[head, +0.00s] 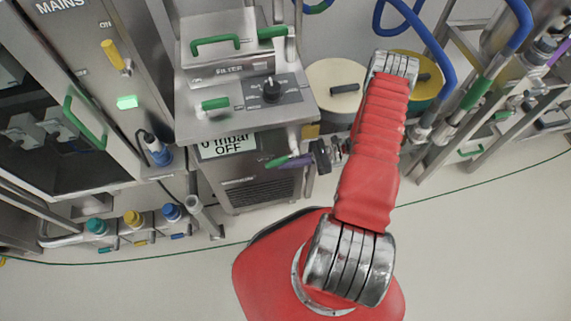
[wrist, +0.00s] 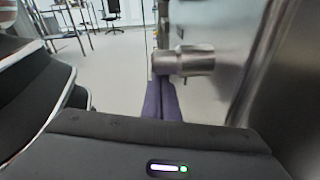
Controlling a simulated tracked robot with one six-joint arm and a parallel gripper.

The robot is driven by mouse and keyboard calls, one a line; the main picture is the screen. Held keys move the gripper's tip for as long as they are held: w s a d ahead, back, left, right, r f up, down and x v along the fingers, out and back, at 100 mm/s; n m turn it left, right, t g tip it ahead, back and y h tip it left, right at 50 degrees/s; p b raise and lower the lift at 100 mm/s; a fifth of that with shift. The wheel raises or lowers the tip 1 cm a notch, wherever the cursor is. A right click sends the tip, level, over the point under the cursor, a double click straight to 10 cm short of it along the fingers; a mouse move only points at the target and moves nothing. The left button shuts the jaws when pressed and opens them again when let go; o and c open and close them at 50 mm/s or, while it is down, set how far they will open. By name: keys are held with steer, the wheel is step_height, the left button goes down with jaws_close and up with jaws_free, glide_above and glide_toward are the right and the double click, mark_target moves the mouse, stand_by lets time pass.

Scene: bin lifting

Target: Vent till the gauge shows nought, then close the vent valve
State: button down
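The gauge display (head: 228,145) on the front of the pump unit reads 0 mbar, with OFF below it.
The filter box (head: 240,90) with a black knob stands above the display. The mains cabinet (head: 80,85) with a lit green button is at left. Pipes and blue hoses (head: 432,45) crowd the right. A round cream lid (head: 328,85) is behind my arm. Floor in front is clear.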

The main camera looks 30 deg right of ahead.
steer(key=s+d+f, duration=0.2)
steer(key=s+d, duration=0.2)
steer(key=d, duration=0.6)
steer(key=shift+s+d, duration=0.2)
steer(key=shift+d, duration=0.1)
stand_by(0.4)
